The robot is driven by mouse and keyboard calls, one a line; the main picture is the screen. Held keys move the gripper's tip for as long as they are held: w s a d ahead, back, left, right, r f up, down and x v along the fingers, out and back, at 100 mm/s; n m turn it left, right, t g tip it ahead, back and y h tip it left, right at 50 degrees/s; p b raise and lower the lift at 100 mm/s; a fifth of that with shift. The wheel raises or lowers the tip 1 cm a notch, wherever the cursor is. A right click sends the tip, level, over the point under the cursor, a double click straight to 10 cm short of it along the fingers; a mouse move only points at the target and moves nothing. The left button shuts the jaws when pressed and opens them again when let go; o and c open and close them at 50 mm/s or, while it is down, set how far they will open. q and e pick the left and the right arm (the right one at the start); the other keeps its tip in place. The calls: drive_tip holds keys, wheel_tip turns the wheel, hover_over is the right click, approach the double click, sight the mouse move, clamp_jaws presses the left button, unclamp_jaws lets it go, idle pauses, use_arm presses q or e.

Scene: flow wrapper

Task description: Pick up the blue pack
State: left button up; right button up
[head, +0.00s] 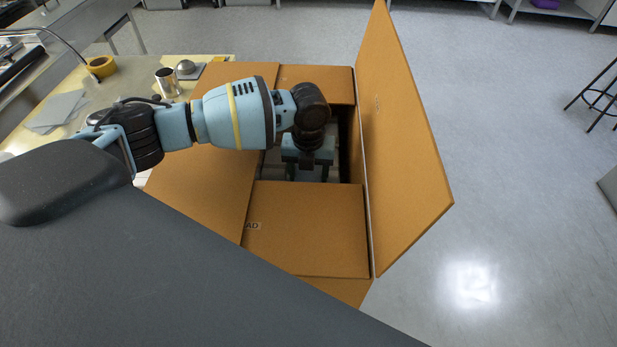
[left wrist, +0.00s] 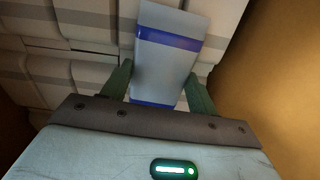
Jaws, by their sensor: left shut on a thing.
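The blue pack (left wrist: 168,55) is a pale grey pack with blue bands, seen in the left wrist view. My left gripper (left wrist: 160,90) is shut on it, with one green finger on each side. In the head view my left gripper (head: 308,172) points down into the open cardboard box (head: 305,225); the pack cannot be made out there. Several white packs with grey bands (left wrist: 85,75) lie in rows behind the held pack in the left wrist view. I cannot tell whether the held pack touches them. My right gripper is not in view.
The box's right flap (head: 395,140) stands up high beside my arm, and the other flaps lie outward. A table (head: 120,88) at the left bears a tape roll (head: 101,66) and a metal cup (head: 167,82).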

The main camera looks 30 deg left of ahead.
sight(309, 175)
use_arm(q)
drive_tip(key=shift+c, duration=0.6)
wheel_tip(309, 175, up, 10)
